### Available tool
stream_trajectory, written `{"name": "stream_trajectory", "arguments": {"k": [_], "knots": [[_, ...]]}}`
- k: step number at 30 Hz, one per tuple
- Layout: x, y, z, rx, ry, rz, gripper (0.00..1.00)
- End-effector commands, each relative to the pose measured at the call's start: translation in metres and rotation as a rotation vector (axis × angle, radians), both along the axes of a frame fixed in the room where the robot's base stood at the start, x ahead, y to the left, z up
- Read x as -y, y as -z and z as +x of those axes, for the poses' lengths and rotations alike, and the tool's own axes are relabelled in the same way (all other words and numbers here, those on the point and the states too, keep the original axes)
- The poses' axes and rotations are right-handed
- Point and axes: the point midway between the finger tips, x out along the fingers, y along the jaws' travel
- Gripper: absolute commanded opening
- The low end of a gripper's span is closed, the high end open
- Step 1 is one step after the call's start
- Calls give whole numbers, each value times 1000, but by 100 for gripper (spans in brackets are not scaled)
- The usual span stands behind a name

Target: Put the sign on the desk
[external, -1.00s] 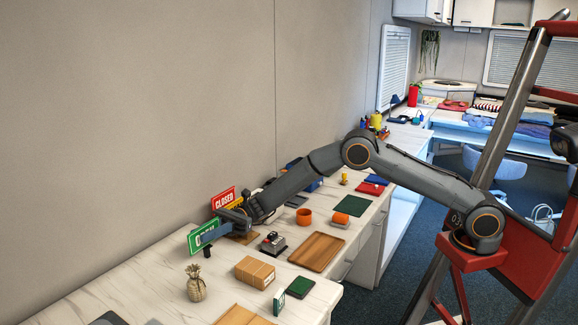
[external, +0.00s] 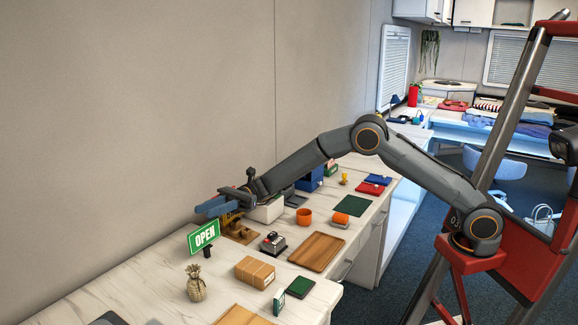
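The green OPEN sign (external: 204,236) stands upright on a small dark foot on the white marble-look desk (external: 150,262), near the wall. My gripper (external: 206,208) is above and slightly behind the sign, apart from it, with its blue fingers pointing left. The fingers look parted and nothing shows between them. The red CLOSED sign cannot be seen; my gripper covers the place where it showed. A wooden stand (external: 238,232) with a yellow part is partly hidden under my gripper.
A pineapple ornament (external: 195,284), a cardboard box (external: 254,272), a stamp-like device (external: 273,243), a wooden tray (external: 316,252) and an orange cup (external: 304,217) stand nearby. Bare desk lies left of the OPEN sign. The wall is close behind.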

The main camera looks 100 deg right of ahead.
Motion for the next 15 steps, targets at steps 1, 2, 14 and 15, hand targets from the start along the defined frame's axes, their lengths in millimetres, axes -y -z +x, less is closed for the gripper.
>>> {"name": "stream_trajectory", "arguments": {"k": [1, 2, 14, 15], "knots": [[0, 0, 0, 0, 0, 0, 27], [0, 0, 0, 0, 0, 0, 27], [29, 45, -32, -101, 2, -99, 27], [28, 48, -32, -105, 0, -105, 27]]}}
